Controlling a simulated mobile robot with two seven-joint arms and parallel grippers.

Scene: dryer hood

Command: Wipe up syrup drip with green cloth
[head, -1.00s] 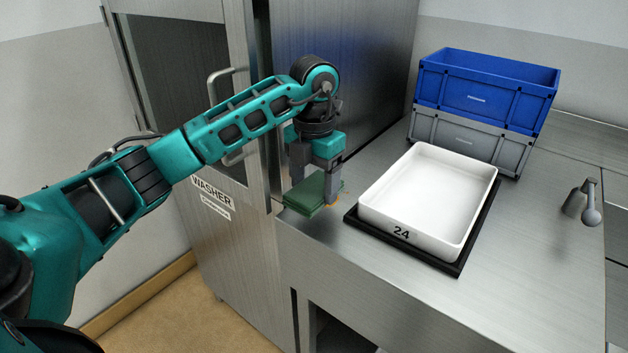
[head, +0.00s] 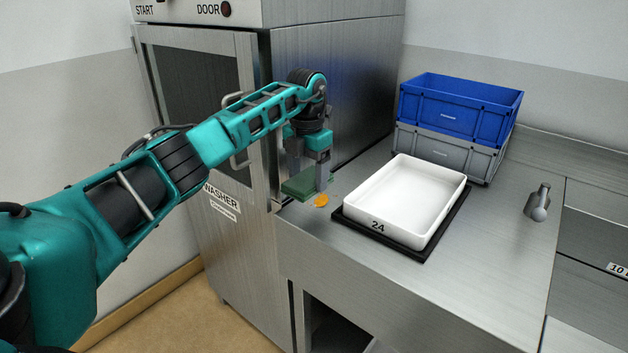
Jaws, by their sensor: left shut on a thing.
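The green cloth (head: 300,188), a folded pad, is between the fingers of my left gripper (head: 308,180) at the left end of the steel counter, close to the washer. My left gripper points down and is shut on the cloth. I cannot tell whether the cloth touches the counter. The syrup drip (head: 321,201) is a small orange spot on the counter, just right of and in front of the cloth. A small orange trace also shows beside the right finger. My right gripper is not in view.
A white tray (head: 408,195) marked 24 sits on a black mat (head: 425,256) just right of the drip. A blue crate (head: 459,112) on a grey crate (head: 448,155) stands behind it. The washer (head: 330,100) rises at the left.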

